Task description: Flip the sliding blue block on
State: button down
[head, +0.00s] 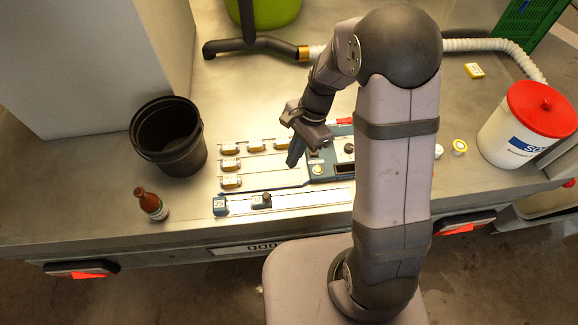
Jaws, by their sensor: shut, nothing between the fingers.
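A blue-edged panel (258,180) lies flat on the metal table, with several small white and amber blocks along its top and left side. In front of it lies a long blue and white slide strip (310,198), with a small dark knob (265,199) near its left end. I cannot make out clearly which part is the sliding blue block. My gripper (293,162) is shut and empty, pointing down over the middle of the panel. It is behind the knob and a little to its right. My arm hides the right end of the strip and part of the panel.
A black bucket (168,140) stands left of the panel, and a small brown bottle (149,203) stands near the front edge. A white tub with a red lid (542,103) stands at the right. A hose (490,45) runs along the back.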

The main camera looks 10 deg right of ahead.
jog(key=shift+d+r, duration=0.15)
jog(key=shift+r, duration=0.5)
